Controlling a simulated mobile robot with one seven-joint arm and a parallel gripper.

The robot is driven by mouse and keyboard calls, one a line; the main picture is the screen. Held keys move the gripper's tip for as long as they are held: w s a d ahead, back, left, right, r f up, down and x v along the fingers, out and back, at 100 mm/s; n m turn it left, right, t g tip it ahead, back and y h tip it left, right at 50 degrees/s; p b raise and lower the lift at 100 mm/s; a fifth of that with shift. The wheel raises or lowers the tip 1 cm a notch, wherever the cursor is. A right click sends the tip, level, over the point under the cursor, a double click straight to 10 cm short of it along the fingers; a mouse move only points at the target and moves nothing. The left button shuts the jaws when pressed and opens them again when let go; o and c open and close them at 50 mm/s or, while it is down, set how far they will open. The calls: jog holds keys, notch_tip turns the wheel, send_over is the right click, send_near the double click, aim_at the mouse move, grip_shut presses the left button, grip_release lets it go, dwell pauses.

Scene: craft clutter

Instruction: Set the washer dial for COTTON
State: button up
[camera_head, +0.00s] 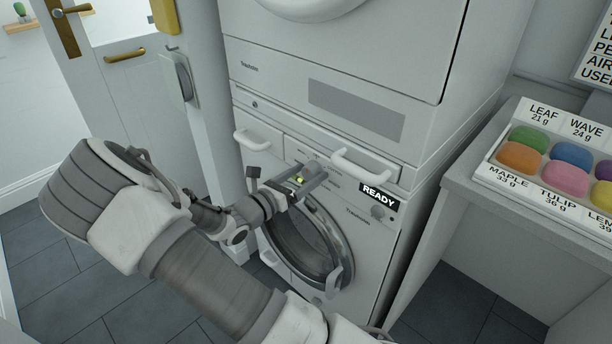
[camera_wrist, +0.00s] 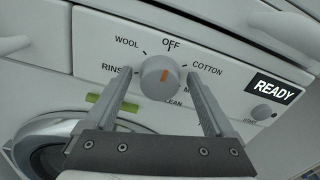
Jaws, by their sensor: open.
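The washer (camera_head: 372,234) has a round grey dial (camera_wrist: 160,78) on its control panel. The COTTON label (camera_wrist: 207,70) is to the right of OFF, and WOOL and a partly hidden RINSE are to the left. My gripper (camera_wrist: 161,72) is open, with one finger on each side of the dial and gaps showing. In the head view my gripper (camera_head: 308,180) is at the washer panel and hides the dial. Lower labels are partly covered.
A READY display (camera_wrist: 273,90) and a small round button (camera_wrist: 262,112) are right of the dial. White bar handles (camera_head: 362,163) stick out above the panel. The round washer door (camera_head: 303,245) is below. A counter with colored pieces (camera_head: 565,178) stands at right.

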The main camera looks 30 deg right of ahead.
jog(key=c, duration=1.4)
jog(key=shift+m, duration=0.3)
jog(key=m, duration=0.4)
jog(key=shift+s+m+p, duration=0.1)
jog(key=shift+m+p, duration=0.2)
jog(key=m, duration=0.5)
jog(key=shift+f+m+b, duration=0.1)
jog(key=shift+m+b, duration=0.2)
jog(key=shift+b, duration=0.1)
jog(key=o, duration=1.4)
